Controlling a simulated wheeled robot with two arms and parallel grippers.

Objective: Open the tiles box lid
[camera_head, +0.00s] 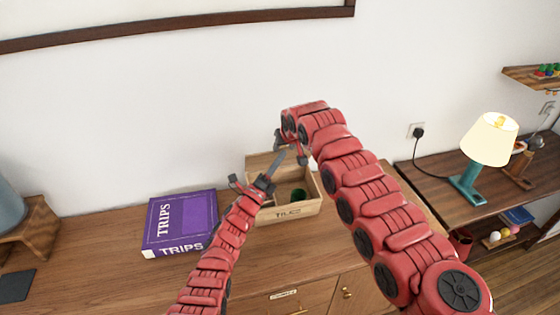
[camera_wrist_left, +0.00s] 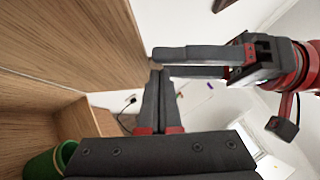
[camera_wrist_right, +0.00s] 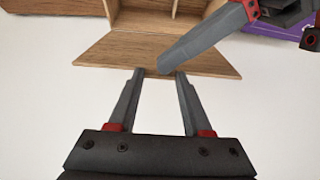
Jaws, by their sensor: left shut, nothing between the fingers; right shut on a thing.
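The tiles box (camera_head: 290,213) is a light wooden box on the cabinet top, with lettering on its front. Its lid (camera_head: 262,162) stands raised at the back, and the inside shows. The lid also fills the upper left of the left wrist view (camera_wrist_left: 70,40). My right gripper (camera_head: 290,147) is shut at the lid's free edge; its fingertips stay apart there in the right wrist view (camera_wrist_right: 158,73). My left gripper (camera_head: 276,168) is shut and empty over the box, its fingertips close to the right fingertips. The exact finger contact is partly hidden.
A green object (camera_head: 298,195) is inside the box. A purple book (camera_head: 180,222) lies left of it on the cabinet (camera_head: 110,275). A lit lamp (camera_head: 488,140) stands on the right-hand table. The wall is close behind the box.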

